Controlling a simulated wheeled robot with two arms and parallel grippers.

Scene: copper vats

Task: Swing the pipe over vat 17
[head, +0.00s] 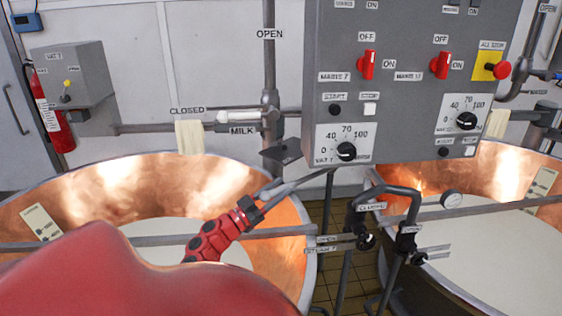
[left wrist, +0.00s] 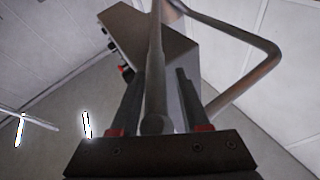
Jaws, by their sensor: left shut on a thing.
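My left gripper (head: 275,190) is above the right part of the left copper vat (head: 125,190), its fingers pointing up and to the right. It is shut on a slim grey pipe (left wrist: 157,70), which shows between its fingers (left wrist: 158,105) in the left wrist view with its round end towards the camera. A bent grey tube (left wrist: 271,48) shows beside it. A right copper vat (head: 500,185) holds pale liquid, like the left one. I cannot read which vat is 17. My right gripper is not in view.
A grey control panel (head: 400,50) with red switches hangs close above the gripper. A dark bent tube (head: 385,190) with valves stands between the vats. A milk line (head: 235,117) and a vertical pipe (head: 269,60) run along the wall behind. My red arm hides the left vat's front.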

